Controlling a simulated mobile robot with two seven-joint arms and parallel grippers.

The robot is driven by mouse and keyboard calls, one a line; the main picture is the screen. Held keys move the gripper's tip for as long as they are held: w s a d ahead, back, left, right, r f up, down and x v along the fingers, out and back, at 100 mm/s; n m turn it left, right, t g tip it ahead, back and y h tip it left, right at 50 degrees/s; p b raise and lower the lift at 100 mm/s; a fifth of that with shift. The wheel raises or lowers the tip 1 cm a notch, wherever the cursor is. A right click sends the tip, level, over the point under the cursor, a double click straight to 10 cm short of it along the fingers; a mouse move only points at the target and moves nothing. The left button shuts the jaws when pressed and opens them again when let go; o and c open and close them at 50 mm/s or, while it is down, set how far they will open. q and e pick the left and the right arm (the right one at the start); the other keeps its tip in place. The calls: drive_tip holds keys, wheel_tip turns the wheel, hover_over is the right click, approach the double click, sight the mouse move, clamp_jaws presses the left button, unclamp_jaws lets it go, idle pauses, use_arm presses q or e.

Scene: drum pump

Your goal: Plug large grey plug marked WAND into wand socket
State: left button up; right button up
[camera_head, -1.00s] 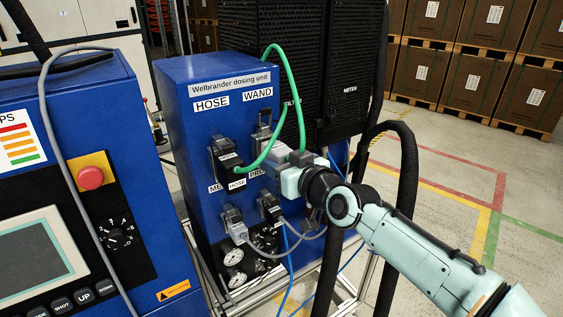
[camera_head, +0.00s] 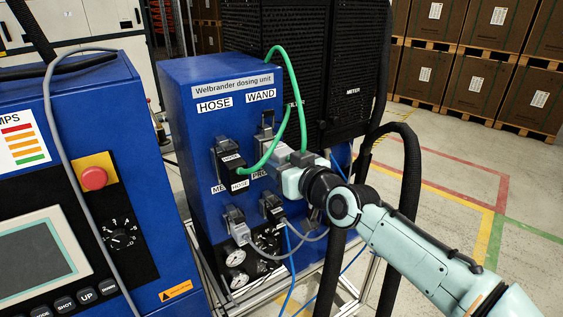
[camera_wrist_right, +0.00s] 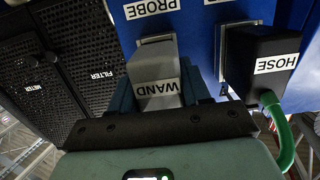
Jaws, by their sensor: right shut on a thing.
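My right gripper (camera_head: 290,170) is shut on the large grey WAND plug (camera_wrist_right: 154,66), seen upside down in the right wrist view. The plug is held close in front of the blue dosing unit (camera_head: 182,120). Its far end is at or very near the panel; I cannot tell whether it is inside the socket. The wand socket (camera_head: 265,127), below the WAND label (camera_head: 261,95), shows its metal lever, and its lower part is hidden by the plug and gripper. My left gripper is not in view.
The black HOSE plug (camera_head: 232,164) sits just left of the gripper, with a green hose (camera_head: 291,75) looping past it. It shows close beside the gripper in the wrist view (camera_wrist_right: 265,62). Smaller plugs (camera_head: 237,225) and cables are below. Black perforated cabinets (camera_head: 352,60) stand behind.

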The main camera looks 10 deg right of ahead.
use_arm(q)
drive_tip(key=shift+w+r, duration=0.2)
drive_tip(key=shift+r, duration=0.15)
use_arm(e)
drive_tip(key=shift+w+a+r, duration=0.1)
drive_tip(key=shift+w+a, duration=0.15)
drive_tip(key=shift+w, duration=0.4)
idle(0.5)
drive_tip(key=o, duration=1.3)
drive_tip(key=shift+c, duration=0.2)
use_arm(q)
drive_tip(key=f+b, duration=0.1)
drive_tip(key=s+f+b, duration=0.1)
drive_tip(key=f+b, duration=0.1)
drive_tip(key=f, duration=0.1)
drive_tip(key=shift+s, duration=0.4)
use_arm(e)
drive_tip(key=v, duration=0.9)
